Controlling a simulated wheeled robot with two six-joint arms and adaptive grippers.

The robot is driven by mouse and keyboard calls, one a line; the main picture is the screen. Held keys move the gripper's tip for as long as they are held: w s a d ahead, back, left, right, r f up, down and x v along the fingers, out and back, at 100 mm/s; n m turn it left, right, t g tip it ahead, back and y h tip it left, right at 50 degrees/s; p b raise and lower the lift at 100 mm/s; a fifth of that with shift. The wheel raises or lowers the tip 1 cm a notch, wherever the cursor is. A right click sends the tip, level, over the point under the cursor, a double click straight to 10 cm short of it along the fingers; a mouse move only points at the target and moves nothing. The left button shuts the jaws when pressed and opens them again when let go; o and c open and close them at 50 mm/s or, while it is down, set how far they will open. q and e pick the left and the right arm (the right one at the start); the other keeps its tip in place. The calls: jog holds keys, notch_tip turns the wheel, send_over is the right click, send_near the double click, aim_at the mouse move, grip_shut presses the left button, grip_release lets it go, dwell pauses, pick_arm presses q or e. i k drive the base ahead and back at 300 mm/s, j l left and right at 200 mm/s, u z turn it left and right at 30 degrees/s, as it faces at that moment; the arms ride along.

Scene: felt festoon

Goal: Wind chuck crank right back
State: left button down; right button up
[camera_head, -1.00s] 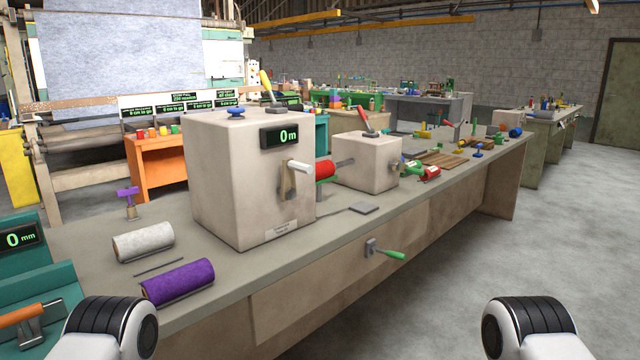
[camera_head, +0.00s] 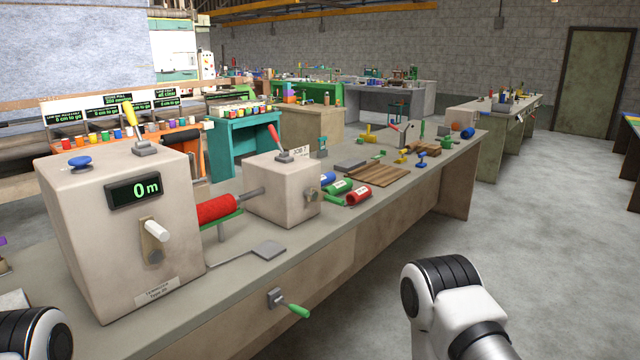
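A large beige machine box (camera_head: 120,225) stands on the left of the workbench, its display (camera_head: 134,191) reading "0 m". A crank with a white handle (camera_head: 156,232) sits on its front face. A red roll (camera_head: 216,209) lies between this box and a smaller beige box (camera_head: 284,190) on the right. A second crank with a green handle (camera_head: 291,305) is fixed to the bench's front edge. I cannot tell which of the two is the chuck crank. Only upper parts of my arms show, at the bottom left and bottom right; both grippers are out of view and neither crank is visibly held.
The grey workbench (camera_head: 245,285) runs away to the right, with green and red rolls (camera_head: 359,194) and small tools on it. A flat grey pedal-like plate (camera_head: 268,249) lies near its front edge. Open concrete floor (camera_head: 530,230) lies to the right.

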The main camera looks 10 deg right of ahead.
aim_at(313, 195)
jog(key=i+l+u, duration=0.4)
jog(key=l, duration=0.7)
jog(key=i+l+u, duration=0.15)
jog(key=l+u, duration=0.3)
jog(key=l, duration=0.7)
jog(key=l+u, duration=0.4)
jog(key=l, duration=0.8)
jog(key=k+l+u, duration=0.15)
jog(key=l+u, duration=0.25)
jog(key=l, duration=0.8)
